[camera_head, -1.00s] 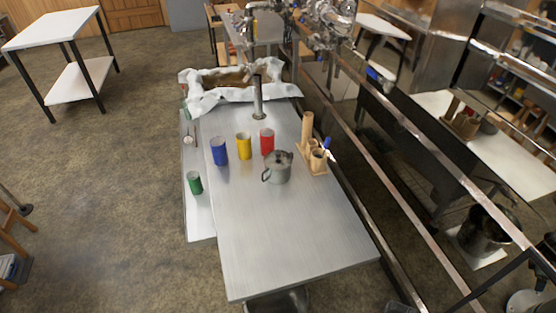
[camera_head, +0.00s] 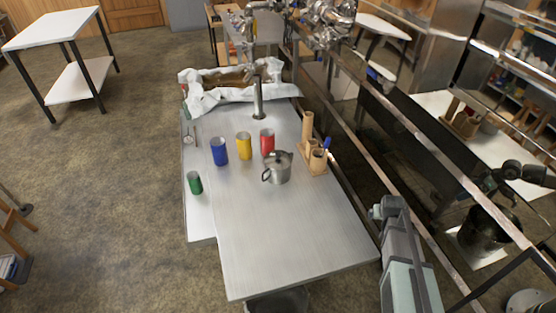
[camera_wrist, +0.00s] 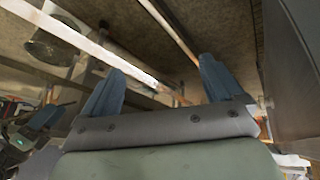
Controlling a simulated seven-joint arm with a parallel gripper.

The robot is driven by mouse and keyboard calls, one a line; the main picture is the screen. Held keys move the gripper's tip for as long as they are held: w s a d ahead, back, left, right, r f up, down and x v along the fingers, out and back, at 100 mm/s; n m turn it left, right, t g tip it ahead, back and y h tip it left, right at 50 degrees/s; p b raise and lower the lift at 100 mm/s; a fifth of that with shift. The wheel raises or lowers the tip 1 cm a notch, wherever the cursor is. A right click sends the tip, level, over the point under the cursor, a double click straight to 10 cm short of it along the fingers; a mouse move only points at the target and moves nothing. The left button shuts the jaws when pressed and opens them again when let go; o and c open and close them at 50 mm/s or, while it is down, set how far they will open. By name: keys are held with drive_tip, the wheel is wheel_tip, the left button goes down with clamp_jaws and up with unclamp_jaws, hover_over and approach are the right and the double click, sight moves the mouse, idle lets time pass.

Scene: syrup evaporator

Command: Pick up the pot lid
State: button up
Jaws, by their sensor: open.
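The pot lid (camera_head: 280,157) is a small dark grey metal disc on top of a metal pot (camera_head: 277,174) with a side handle. The pot stands upright on the steel table (camera_head: 290,235), right of its middle. My gripper (camera_wrist: 163,85) shows in the wrist view with two blue-grey fingers wide apart and nothing between them. Neither pot nor lid is recognisable in that view, which shows rails and floor. Part of my arm shows at the lower right of the head view, well away from the pot.
Blue (camera_head: 219,151), yellow (camera_head: 244,146) and red (camera_head: 267,142) cups stand behind and left of the pot. A wooden holder (camera_head: 315,167) stands close on its right. A green cup (camera_head: 195,183) sits on the left side shelf. The table's front is clear. Metal rails (camera_head: 400,150) run along the right.

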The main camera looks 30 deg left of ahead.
drive_tip(key=w+a+r+n+t+y, duration=0.1)
drive_tip(key=w+a+r, duration=0.3)
drive_tip(key=a+r, duration=0.35)
drive_tip(key=w+a+r+t, duration=0.2)
drive_tip(key=w+a+r, duration=0.2)
drive_tip(key=a+r, duration=0.35)
drive_tip(key=w+a+r+n+t+y, duration=0.1)
drive_tip(key=w+a+r, duration=0.3)
drive_tip(key=a+r, duration=0.3)
wheel_tip(320, 180, up, 10)
drive_tip(key=m+g+h, duration=0.2)
drive_tip(key=m+g, duration=0.2)
drive_tip(key=g, duration=0.6)
hover_over(278, 152)
wheel_tip(278, 152, down, 12)
drive_tip(key=shift+f, duration=0.25)
drive_tip(key=shift+s+d, duration=0.1)
clamp_jaws()
